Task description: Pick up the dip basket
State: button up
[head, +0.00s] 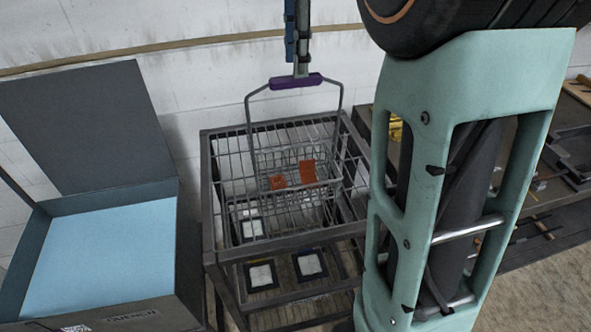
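The dip basket (296,188) is a grey wire basket with a tall wire bail and a purple grip (295,81) across its top. It stands upright within the dark wire-sided rack in the head view. A narrow blue-and-grey piece that appears to be my gripper (301,68) comes down from the top edge. Its lower end meets the middle of the purple grip in the picture. I cannot tell whether it is open or shut on the grip. Two orange-red pieces (307,171) show at the basket.
An open dark box (92,130) with a light-blue inside stands at the left. The dark rack (212,215) has a lower shelf with dark-framed pale squares. My mint-green arm link blocks much of the right. A bench (560,205) with loose items stands behind it.

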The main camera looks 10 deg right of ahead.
aim_at(296, 80)
notch_tip(296, 80, down, 5)
jog(key=shift+a+f, duration=0.1)
dwell(0.3)
grip_shut()
